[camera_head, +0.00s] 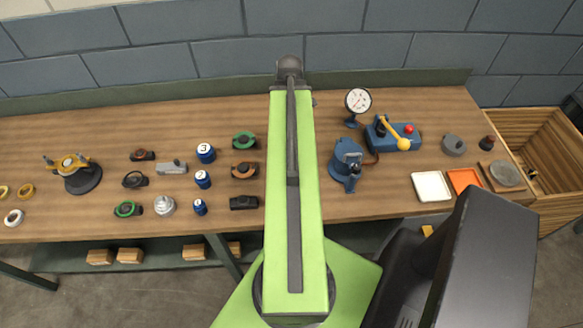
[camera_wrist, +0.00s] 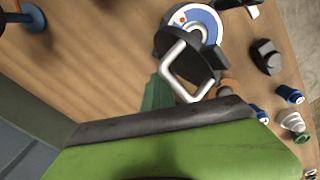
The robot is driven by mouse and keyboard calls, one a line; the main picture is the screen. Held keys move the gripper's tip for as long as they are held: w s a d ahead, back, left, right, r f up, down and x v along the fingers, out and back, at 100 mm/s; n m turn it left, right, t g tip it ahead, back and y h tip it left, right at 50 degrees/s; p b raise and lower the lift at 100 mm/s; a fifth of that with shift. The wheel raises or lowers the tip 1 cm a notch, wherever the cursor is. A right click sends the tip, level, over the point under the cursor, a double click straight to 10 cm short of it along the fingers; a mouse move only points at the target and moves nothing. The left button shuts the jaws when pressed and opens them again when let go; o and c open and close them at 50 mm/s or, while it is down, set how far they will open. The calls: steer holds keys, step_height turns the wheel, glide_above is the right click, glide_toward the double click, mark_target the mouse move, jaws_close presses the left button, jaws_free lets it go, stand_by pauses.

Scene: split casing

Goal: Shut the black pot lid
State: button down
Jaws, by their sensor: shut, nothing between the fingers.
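In the wrist view a round black lid (camera_wrist: 168,40) with a pale square loop handle (camera_wrist: 178,77) shows near the top middle. It looks tilted up beside a round blue and white opening (camera_wrist: 212,22) with a small orange spot inside, so the lid appears open. The pot's body is mostly hidden. In the head view I cannot make out the black lid; my green arm covers the middle of the bench. My gripper's fingers cannot be made out in either view.
The wooden bench (camera_head: 400,184) holds a dial gauge (camera_head: 358,101), a blue device (camera_head: 346,160) and a blue box with a yellow lever (camera_head: 396,138) right of my arm. Blue cans (camera_head: 206,153) and small parts stand left. A black block (camera_wrist: 267,57) shows in the wrist view.

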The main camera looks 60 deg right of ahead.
steer(key=shift+s+a, duration=0.1)
step_height(320, 180, up, 9)
steer(key=d+p, duration=0.1)
steer(key=p, duration=0.8)
steer(key=shift+w, duration=0.35)
